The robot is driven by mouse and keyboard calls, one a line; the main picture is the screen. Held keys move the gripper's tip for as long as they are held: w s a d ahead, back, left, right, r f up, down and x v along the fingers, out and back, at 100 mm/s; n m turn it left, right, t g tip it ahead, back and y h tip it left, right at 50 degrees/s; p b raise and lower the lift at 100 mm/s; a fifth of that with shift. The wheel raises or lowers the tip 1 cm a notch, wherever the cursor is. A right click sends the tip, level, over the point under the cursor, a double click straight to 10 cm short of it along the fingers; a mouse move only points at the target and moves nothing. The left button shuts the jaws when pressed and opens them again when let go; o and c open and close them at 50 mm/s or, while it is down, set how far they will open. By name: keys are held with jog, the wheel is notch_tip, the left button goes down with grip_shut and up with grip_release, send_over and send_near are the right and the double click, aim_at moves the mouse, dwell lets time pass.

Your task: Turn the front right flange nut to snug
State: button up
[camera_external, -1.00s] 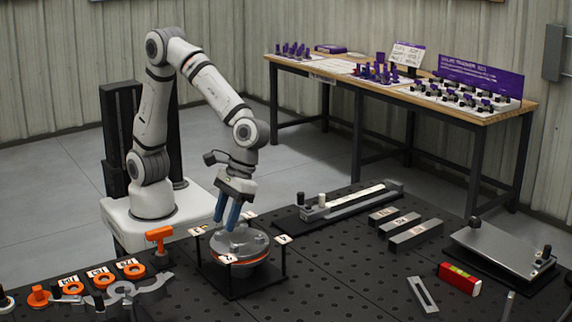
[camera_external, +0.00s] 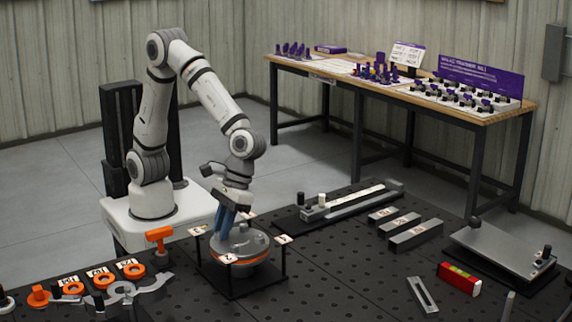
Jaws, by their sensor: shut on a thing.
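A round grey metal flange (camera_external: 243,241) with an orange band sits in a black square stand (camera_external: 232,284) with corner posts. Several small nuts or studs stand on its top, too small to tell apart clearly. My gripper (camera_external: 221,232), with blue fingers, points down at the flange's left back part, as seen in the picture. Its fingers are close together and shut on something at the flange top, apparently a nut. The fingers hide that nut, so I cannot tell its seating.
Numbered tags (camera_external: 283,239) sit on the stand's posts. An orange T-shaped handle (camera_external: 159,237) and orange rings (camera_external: 104,282) are to the left. Grey blocks (camera_external: 416,235), a red level (camera_external: 459,279) and a metal plate (camera_external: 500,249) lie to the right.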

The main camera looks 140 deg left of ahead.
jog(key=shift+m, duration=0.3)
grip_shut()
jog(key=m, duration=0.1)
jog(key=m+g+p, duration=0.1)
jog(key=shift+w+r+m+p, duration=0.1)
jog(key=shift+w+m+p, duration=0.1)
jog(key=shift+m+p, duration=0.15)
jog(key=m, duration=0.1)
jog(key=m+g+p, duration=0.1)
jog(key=m, duration=0.1)
jog(key=m+g+y, duration=0.1)
jog(key=m, duration=0.1)
jog(key=shift+w+d+m, duration=0.2)
jog(key=shift+w+m, duration=0.05)
jog(key=m, duration=0.2)
jog(key=m+g+y+p, duration=0.1)
jog(key=m, duration=0.1)
jog(key=shift+w+d+m+y, duration=0.15)
jog(key=shift+d+m+y, duration=0.05)
jog(key=shift+m+y, duration=0.1)
jog(key=shift+d+m+y+p, duration=0.15)
jog(key=shift+m+y, duration=0.2)
jog(key=shift+m, duration=0.6)
jog(key=shift+m+y+p, duration=0.15)
jog(key=shift+m+y, duration=0.2)
jog(key=shift+m, duration=0.6)
jog(key=o, duration=0.9)
grip_release()
jog(key=shift+c, duration=0.2)
